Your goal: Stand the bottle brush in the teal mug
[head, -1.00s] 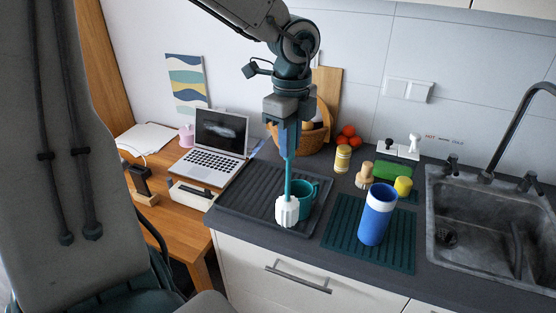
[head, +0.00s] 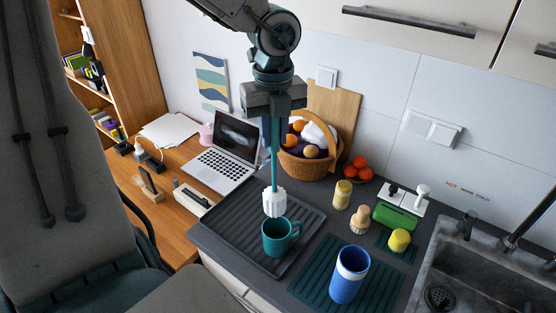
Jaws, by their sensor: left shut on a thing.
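My left gripper (head: 272,130) is shut on the teal handle of the bottle brush (head: 274,201). The brush hangs upright with its white bristle head down. The teal mug (head: 276,238) stands upright on the dark ribbed tray (head: 307,228), its handle to the right. In the picture the brush head is just above the mug's far rim and hides a little of it; I cannot tell the exact gap. My right gripper is not in view.
A basket (head: 304,163) and laptop (head: 228,150) are farther back.

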